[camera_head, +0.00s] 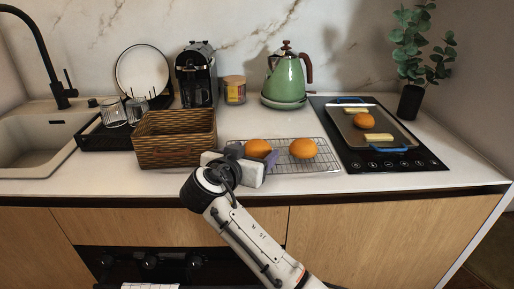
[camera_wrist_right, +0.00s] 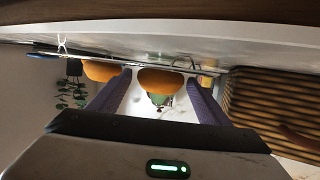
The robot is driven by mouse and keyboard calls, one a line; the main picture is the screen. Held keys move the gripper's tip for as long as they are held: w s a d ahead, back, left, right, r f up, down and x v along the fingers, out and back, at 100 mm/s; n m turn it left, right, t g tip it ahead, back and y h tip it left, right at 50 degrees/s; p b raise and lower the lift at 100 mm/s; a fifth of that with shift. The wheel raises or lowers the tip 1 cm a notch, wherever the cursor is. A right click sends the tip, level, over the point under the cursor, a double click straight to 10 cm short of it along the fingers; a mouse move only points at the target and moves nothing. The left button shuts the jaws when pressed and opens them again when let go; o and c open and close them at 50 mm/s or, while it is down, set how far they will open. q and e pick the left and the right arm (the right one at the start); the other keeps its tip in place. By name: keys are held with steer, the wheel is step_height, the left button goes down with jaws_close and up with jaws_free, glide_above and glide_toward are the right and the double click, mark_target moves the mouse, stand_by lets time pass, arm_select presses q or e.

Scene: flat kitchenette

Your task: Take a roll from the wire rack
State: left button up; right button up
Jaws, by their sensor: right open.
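The wire rack (camera_head: 326,160) lies on the counter, with two orange-brown rolls on it. The left roll (camera_head: 258,148) is right by my right gripper (camera_head: 256,156), and the right roll (camera_head: 303,148) sits apart from it. My right gripper is open, and the gripper body covers the rack's left front part. In the right wrist view, which is upside down, the left roll (camera_wrist_right: 160,81) shows between the two purple fingers (camera_wrist_right: 158,92). The other roll (camera_wrist_right: 101,71) shows just outside one finger. I cannot tell whether the fingers touch the roll. My left gripper is not in view.
A wicker basket (camera_head: 176,151) stands close left of my gripper. Right of the rack is a black hob (camera_head: 422,160) bearing a blue-handled tray (camera_head: 366,132) with another roll and yellowish pieces. A green kettle (camera_head: 287,78) stands behind the rack. The counter front edge is close.

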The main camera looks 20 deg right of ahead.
steer(key=c, duration=1.1)
